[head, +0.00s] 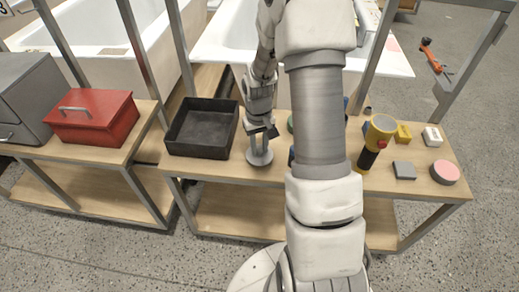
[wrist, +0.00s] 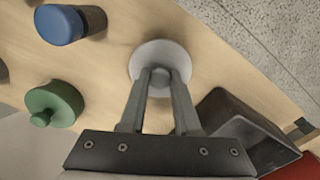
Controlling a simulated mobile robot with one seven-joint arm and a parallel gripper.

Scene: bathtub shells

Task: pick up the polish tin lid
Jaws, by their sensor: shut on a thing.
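A pale grey round lid with a small central knob lies under my gripper (head: 260,140) in the head view (head: 260,158). I take it for the polish tin lid. In the wrist view the lid (wrist: 150,50) is straight ahead, and my gripper (wrist: 161,78) is shut on its knob, one finger on each side. The lid looks flat and level, at or just above the wooden bench; I cannot tell whether it touches.
An open black tray (head: 184,148) is just left of the lid. A green knobbed piece (wrist: 55,103) and a blue round piece (wrist: 62,25) are nearby. A flashlight (head: 376,140), yellow block (head: 403,133) and pink-topped tin (head: 445,173) stand at right. A red toolbox (head: 95,120) is far left.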

